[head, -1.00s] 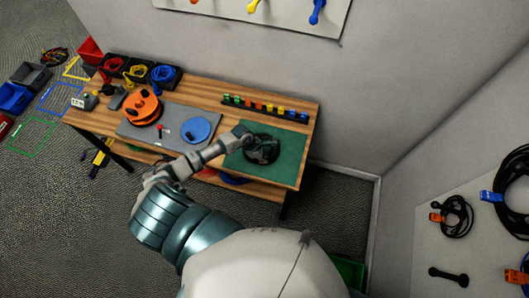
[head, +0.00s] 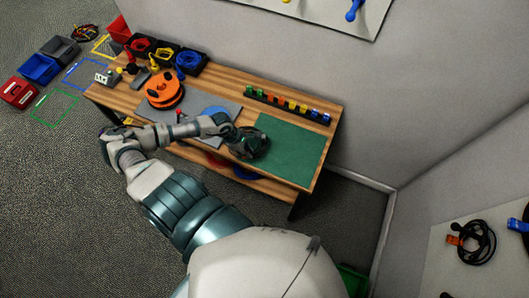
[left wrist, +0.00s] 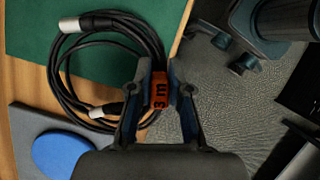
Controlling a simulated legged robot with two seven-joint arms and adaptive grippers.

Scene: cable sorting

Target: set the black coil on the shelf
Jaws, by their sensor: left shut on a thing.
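My left gripper (head: 240,141) is shut on the orange "3 m" tag (left wrist: 159,92) of the black coil (head: 255,143). In the left wrist view the tag sits between the two fingers (left wrist: 159,95), and the black coil (left wrist: 150,42) loops out to the left with silver plug ends. The coil is at the front left edge of the green mat, over the tabletop edge; its exact height is unclear. The lower shelf (head: 274,186) runs under the tabletop, partly hidden by my left arm. My right gripper is not in view.
The green mat (head: 292,150) is otherwise clear. A blue disc (head: 214,111) and an orange reel (head: 163,90) are on the grey mat. A row of coloured clips (head: 288,105) lines the back edge.

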